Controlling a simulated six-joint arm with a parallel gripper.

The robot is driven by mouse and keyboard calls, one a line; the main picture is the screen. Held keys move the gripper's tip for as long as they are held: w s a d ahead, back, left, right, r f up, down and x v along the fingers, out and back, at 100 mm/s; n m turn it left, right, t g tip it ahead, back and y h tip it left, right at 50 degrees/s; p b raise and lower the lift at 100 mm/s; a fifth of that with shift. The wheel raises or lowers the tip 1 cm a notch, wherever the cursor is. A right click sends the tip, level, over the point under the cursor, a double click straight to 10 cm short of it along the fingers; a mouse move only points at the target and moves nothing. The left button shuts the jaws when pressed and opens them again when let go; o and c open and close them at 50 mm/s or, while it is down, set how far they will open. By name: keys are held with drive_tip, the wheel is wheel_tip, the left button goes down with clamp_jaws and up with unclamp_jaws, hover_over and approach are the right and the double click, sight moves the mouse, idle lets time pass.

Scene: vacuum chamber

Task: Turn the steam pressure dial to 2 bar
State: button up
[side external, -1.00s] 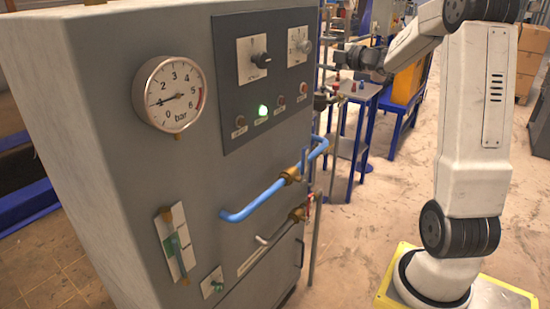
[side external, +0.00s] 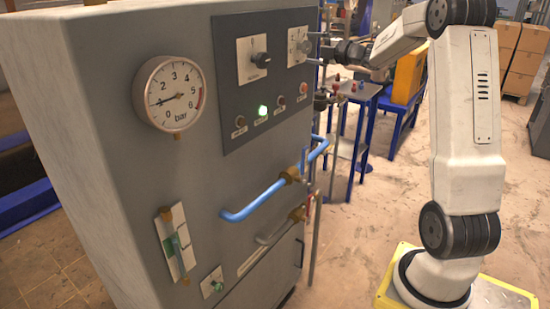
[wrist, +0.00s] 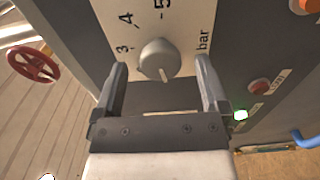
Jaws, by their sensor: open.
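The steam pressure dial is a round grey knob (wrist: 159,58) on a white plate marked "bar", with 3, 4 and 5 visible in the wrist view. Its white line points down in that picture, towards my gripper's palm; the number there is hidden. In the side view the dial's plate (side external: 298,46) is the right one at the top of the dark panel. My gripper (wrist: 161,66) is open, with one finger on each side of the knob and visible gaps between.
A second knob (side external: 259,58) sits left of the dial. A lit green lamp (side external: 263,110) and other lamps are below. A round gauge (side external: 174,94) reads about 1 bar. A blue pipe handle (side external: 262,203) sticks out lower down. A red handwheel (wrist: 34,65) shows in the wrist view.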

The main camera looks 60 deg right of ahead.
drive_tip(key=shift+w, duration=1.15)
drive_tip(key=shift+c, duration=0.2)
clamp_jaws()
drive_tip(key=shift+m, duration=0.5)
drive_tip(key=m, duration=0.4)
drive_tip(key=shift+m, duration=2.4)
